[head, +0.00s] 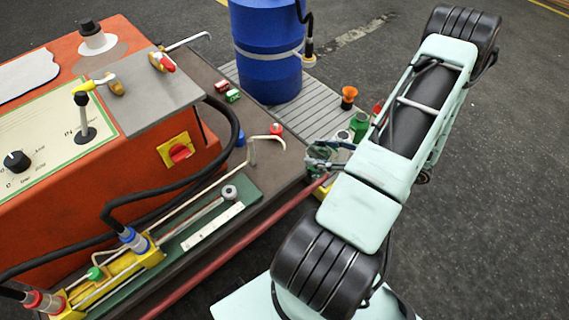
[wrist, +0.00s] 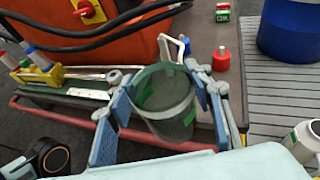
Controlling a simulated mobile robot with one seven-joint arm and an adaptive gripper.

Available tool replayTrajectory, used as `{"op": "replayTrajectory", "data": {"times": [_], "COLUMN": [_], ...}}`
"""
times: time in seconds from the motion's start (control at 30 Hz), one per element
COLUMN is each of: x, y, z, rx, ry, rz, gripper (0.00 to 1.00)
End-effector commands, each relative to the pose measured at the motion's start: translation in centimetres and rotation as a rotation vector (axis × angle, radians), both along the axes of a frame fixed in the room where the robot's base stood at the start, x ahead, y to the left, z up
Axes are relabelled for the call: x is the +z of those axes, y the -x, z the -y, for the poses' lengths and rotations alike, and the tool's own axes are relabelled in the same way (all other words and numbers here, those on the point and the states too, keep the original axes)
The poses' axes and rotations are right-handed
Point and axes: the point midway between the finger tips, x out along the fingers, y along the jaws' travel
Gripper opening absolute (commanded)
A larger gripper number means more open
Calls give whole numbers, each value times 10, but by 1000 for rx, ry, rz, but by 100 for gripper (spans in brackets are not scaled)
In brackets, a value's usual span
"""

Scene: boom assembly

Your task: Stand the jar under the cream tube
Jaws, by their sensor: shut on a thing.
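A clear greenish glass jar (wrist: 165,122) with an open top and a green mark is held between the two blue fingers of my gripper (wrist: 167,108) in the wrist view. In the head view my gripper (head: 322,158) is beyond the pale arm links, at the right edge of the dark bench, and the jar is hard to make out there. The bent cream tube (head: 266,138) sticks out over the bench to the left of my gripper. In the wrist view the cream tube (wrist: 164,40) shows just beyond the jar's rim. The jar's underside is hidden.
An orange machine (head: 195,135) with black hoses stands at left. A blue drum (head: 268,50) stands on a grey slatted platform (head: 315,118).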

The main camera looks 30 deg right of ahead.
Motion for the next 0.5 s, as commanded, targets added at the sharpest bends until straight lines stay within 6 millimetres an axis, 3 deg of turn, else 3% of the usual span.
{"op": "replayTrajectory", "data": {"times": [0.33, 0.5], "x": [-40, -72], "y": [-80, -105], "z": [-24, -30], "rx": [7, 3], "ry": [-2, -3], "rz": [1, 0], "gripper": [7, 7]}}
